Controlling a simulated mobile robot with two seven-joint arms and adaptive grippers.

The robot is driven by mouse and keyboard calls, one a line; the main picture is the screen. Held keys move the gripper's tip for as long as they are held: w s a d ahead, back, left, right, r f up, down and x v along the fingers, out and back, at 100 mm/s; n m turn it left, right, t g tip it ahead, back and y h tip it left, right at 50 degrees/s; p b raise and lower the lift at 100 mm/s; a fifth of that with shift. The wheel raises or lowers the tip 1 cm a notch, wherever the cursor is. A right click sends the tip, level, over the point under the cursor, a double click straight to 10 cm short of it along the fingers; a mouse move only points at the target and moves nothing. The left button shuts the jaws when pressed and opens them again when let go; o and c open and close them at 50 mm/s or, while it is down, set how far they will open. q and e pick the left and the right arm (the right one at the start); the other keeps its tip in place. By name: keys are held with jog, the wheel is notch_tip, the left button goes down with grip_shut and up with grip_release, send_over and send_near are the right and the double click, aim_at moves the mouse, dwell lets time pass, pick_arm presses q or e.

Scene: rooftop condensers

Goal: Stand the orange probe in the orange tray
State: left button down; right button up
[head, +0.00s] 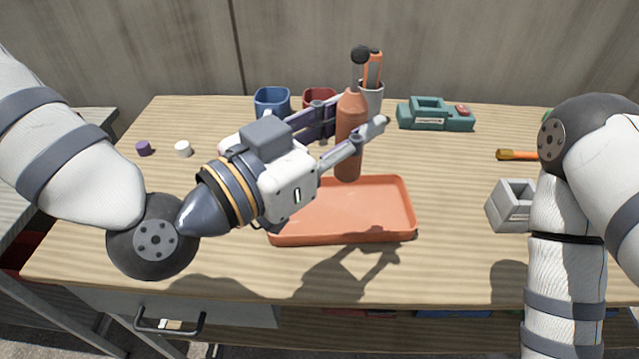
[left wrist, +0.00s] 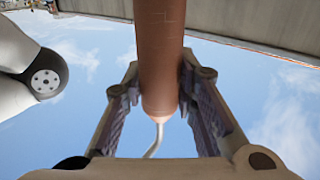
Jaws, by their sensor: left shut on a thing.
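The orange probe (head: 348,140) is a brown-orange cylinder with a narrow tip and a dark ball at its top. My left gripper (head: 350,125) is shut on it and holds it upright above the back part of the orange tray (head: 400,221). In the left wrist view the probe (left wrist: 160,50) stands between the two fingers of the left gripper (left wrist: 160,105), with a thin bent stem at its narrow end. The tray is shallow and looks empty, with its left part hidden behind the gripper. My right arm shows at the right, but its gripper is out of view.
A blue cup (head: 271,102), a red cup (head: 319,100) and a grey holder (head: 371,98) with an orange-handled tool stand behind the probe. A teal device (head: 436,114) is at the back right, and a grey block (head: 510,205) lies right of the tray.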

aim_at(340, 130)
pick_arm(q)
jog(key=w+f, duration=0.1)
jog(key=w+a+f+b, duration=0.1)
jog(key=shift+w+f, duration=0.2)
jog(key=shift+f, duration=0.1)
jog(key=w+a+f+b, duration=0.3)
jog(key=w+a+f, duration=0.2)
jog(key=w+f, duration=0.4)
jog(key=shift+w+f+b, duration=0.35)
jog(key=shift+f, duration=0.95)
pick_arm(e)
jog(key=s+f+g, duration=0.2)
jog(key=s+f, duration=0.4)
jog(key=shift+s+f+g, duration=0.15)
jog(key=shift+s+g, duration=0.1)
jog(key=shift+g, duration=0.05)
pick_arm(q)
jog(key=shift+f, duration=0.1)
pick_arm(e)
jog(key=shift+d, duration=0.1)
pick_arm(q)
jog(key=c, duration=1.3)
grip_release()
